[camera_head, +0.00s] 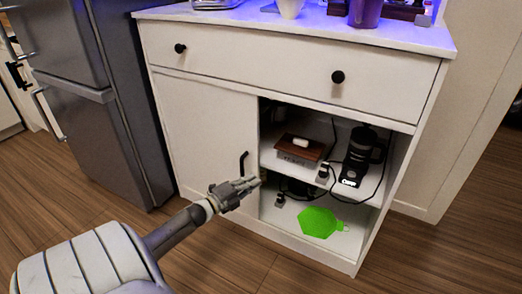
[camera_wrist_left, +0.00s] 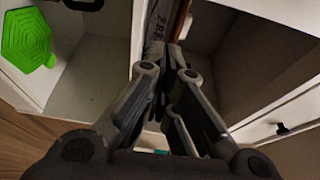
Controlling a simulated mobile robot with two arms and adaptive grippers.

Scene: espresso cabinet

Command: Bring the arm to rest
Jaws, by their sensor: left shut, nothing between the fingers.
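My left gripper (camera_head: 238,190) is shut and empty in the head view. Its fingertips are in front of the white cabinet (camera_head: 175,130), near the edge between the closed left door and the open right side. In the left wrist view the shut fingers (camera_wrist_left: 172,65) point towards the cabinet's inside. My left arm comes in from the lower left, low over the floor. A black door handle (camera_head: 243,161) shows just above the gripper. My right gripper does not show in either view.
The open side has two shelves. The upper holds a brown-topped box (camera_head: 301,148) and a black grinder-like appliance (camera_head: 358,157) with cables. A green hexagonal item (camera_head: 319,222) lies on the lower one. A grey fridge (camera_head: 90,100) stands left. Wooden floor (camera_head: 440,250) is clear at right.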

